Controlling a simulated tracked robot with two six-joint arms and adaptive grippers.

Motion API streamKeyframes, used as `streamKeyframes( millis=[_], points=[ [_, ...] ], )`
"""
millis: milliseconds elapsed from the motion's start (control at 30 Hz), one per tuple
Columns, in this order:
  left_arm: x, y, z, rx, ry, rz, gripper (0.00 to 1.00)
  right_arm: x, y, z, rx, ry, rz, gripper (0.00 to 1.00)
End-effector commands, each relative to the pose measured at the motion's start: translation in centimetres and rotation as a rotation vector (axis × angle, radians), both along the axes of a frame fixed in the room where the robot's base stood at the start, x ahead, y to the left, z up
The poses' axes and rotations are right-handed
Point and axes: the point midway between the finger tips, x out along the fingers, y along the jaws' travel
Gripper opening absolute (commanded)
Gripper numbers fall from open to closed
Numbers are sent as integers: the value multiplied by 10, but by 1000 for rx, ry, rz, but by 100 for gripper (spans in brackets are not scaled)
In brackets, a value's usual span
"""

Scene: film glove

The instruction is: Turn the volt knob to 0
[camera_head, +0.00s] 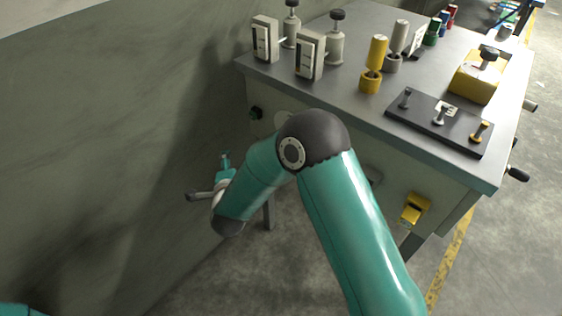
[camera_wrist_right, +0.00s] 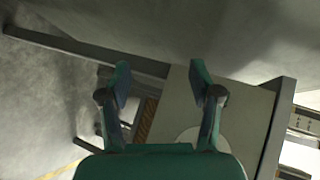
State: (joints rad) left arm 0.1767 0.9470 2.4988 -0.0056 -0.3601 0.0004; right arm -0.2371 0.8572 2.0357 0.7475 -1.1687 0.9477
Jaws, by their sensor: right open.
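No label for the volt knob is readable, so I cannot tell which control it is. A small dark knob (camera_head: 256,112) sits on the near face of the grey workbench, towards its left end. A pale round disc (camera_head: 284,116) is beside it, partly hidden by my right arm. A pale disc (camera_wrist_right: 188,137) also shows in the right wrist view, partly behind the right-hand finger. My right gripper (camera_head: 207,177) is open and empty, low and left of the bench, apart from the knob. Its spread fingers show in the wrist view (camera_wrist_right: 160,85). My left gripper is out of view.
The workbench (camera_head: 350,22) carries two meter-like boxes (camera_head: 310,55), a yellow post (camera_head: 375,62), a dark lever panel (camera_head: 438,121) and a yellow block (camera_head: 474,77). A yellow switch (camera_head: 414,208) is on the near face. A grey wall (camera_head: 100,120) stands close on the left.

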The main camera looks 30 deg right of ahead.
Motion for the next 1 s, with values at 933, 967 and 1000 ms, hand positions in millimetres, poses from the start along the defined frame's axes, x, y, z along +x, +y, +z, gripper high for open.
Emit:
streamKeyframes(
  millis=[933, 967, 1000],
  points=[
    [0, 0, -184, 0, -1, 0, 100, -94, -3, 81, 847, -1296, -957, 64],
    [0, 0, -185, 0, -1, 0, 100, -93, -8, 81, 847, -1295, -957, 64],
    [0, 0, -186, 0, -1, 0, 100, -90, -15, 81, 846, -1295, -957, 64]
  ],
)
